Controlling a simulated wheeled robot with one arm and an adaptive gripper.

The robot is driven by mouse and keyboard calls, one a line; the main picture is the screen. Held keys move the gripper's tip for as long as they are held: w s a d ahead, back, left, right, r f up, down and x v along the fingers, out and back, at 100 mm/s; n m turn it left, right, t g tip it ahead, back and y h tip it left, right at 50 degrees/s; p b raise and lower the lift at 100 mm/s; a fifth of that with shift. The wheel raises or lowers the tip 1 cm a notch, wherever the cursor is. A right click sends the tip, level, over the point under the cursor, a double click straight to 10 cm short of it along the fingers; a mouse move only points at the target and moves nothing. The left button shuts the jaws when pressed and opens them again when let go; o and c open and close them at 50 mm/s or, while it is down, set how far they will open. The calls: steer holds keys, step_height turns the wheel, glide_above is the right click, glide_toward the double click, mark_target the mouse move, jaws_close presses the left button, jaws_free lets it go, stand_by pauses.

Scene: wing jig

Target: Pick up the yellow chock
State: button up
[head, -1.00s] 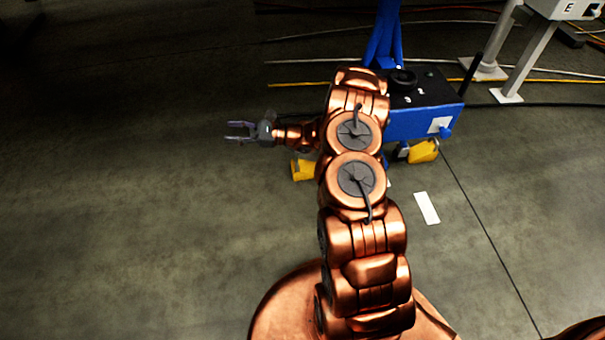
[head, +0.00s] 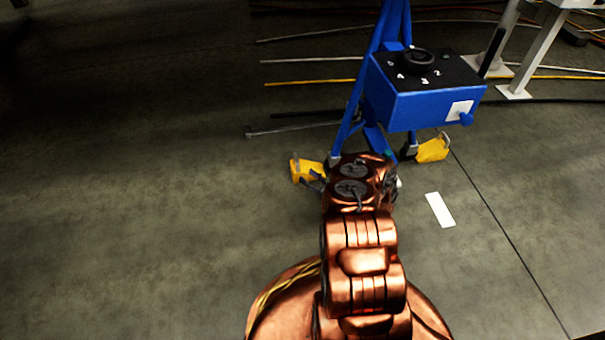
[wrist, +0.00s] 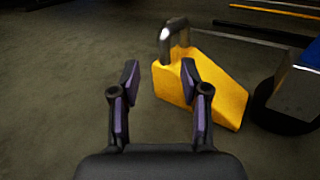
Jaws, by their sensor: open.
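A yellow chock (head: 302,168) lies on the floor at the left foot of the blue stand, just left of my arm's front end. In the wrist view the yellow chock (wrist: 218,90) is a wedge with a grey metal handle on top, ahead and slightly right of my gripper (wrist: 159,76). My gripper is open, with nothing between its fingers. Its right fingertip overlaps the chock's left side in the picture; I cannot tell if they touch. In the head view, my gripper is small and partly hidden beside the chock. A second yellow chock (head: 433,149) lies at the right foot.
The blue stand with its black-topped control box (head: 425,90) rises close behind and right. A dark round foot or wheel (wrist: 280,108) sits right beside the chock. Cables and rods lie on the floor behind. The floor at left is clear.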

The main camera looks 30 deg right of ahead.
mark_target(299, 169)
steer(key=shift+d+f, duration=0.15)
steer(key=shift+f, duration=0.3)
steer(key=shift+w, duration=0.2)
steer(key=shift+d+b+x, duration=0.25)
steer(key=shift+b+x, duration=0.45)
steer(key=shift+x, duration=0.4)
steer(key=shift+r+b+x, duration=0.15)
steer(key=shift+b+x, duration=0.5)
steer(key=shift+x, duration=0.55)
steer(key=shift+r+b+x, duration=0.2)
steer(key=shift+b+x, duration=0.45)
steer(key=shift+x, duration=0.55)
steer(key=shift+a, duration=0.1)
jaws_close()
steer(key=shift+r, duration=0.1)
